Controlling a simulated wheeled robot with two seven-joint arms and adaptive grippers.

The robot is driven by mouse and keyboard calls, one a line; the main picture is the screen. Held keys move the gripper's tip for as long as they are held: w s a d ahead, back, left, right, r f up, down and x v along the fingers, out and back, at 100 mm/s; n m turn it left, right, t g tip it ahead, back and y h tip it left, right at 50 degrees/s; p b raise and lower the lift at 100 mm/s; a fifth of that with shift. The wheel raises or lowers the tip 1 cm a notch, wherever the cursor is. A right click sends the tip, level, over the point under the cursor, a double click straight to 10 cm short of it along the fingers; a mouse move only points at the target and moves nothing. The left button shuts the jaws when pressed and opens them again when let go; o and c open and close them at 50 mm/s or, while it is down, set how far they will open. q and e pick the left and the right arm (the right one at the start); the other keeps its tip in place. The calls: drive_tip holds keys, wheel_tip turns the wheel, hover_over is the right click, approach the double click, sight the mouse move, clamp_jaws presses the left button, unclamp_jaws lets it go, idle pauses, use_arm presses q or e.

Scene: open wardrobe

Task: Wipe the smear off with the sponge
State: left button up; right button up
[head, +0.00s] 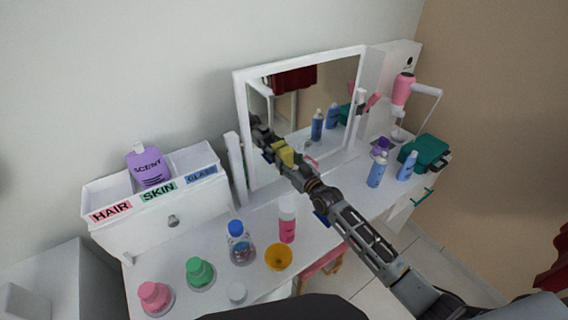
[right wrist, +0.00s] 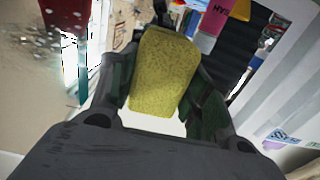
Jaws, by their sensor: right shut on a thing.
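My right gripper (head: 280,157) is shut on a yellow sponge (head: 285,154), held in front of the white-framed mirror (head: 295,100). In the right wrist view the sponge (right wrist: 163,70) sits between the two dark fingers. Whether the sponge touches the glass I cannot tell. Pale spots and streaks (right wrist: 40,32) show at the upper left of the right wrist view and may be the smear. I cannot make out a smear in the head view, where my gripper and reflections cover part of the glass. My left gripper is not in view.
The white vanity table holds a labelled organizer (head: 150,225) with a purple bottle (head: 148,167), a blue-capped jar (head: 240,243), a pink bottle (head: 287,222) and an orange cup (head: 278,257). Blue bottles (head: 377,170), a teal case (head: 426,153) and a pink hair dryer (head: 402,90) stand right.

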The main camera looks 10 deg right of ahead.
sight(300, 148)
drive_tip(key=shift+w+d, duration=0.15)
drive_tip(key=shift+d, duration=0.3)
drive_tip(key=shift+d, duration=0.1)
drive_tip(key=shift+w+d+b, duration=0.35)
drive_tip(key=shift+d+b, duration=0.1)
drive_tip(key=shift+d, duration=0.3)
drive_tip(key=shift+w+d+b, duration=0.35)
drive_tip(key=shift+d+b, duration=0.05)
drive_tip(key=shift+d, duration=0.35)
drive_tip(key=shift+w+d, duration=0.1)
drive_tip(key=shift+d, duration=0.05)
drive_tip(key=shift+w+d+b, duration=0.3)
drive_tip(key=shift+d+b, duration=0.05)
drive_tip(key=shift+d, duration=0.4)
drive_tip(key=shift+w+d+b, duration=0.25)
drive_tip(key=shift+d+b, duration=0.1)
drive_tip(key=shift+d, duration=0.35)
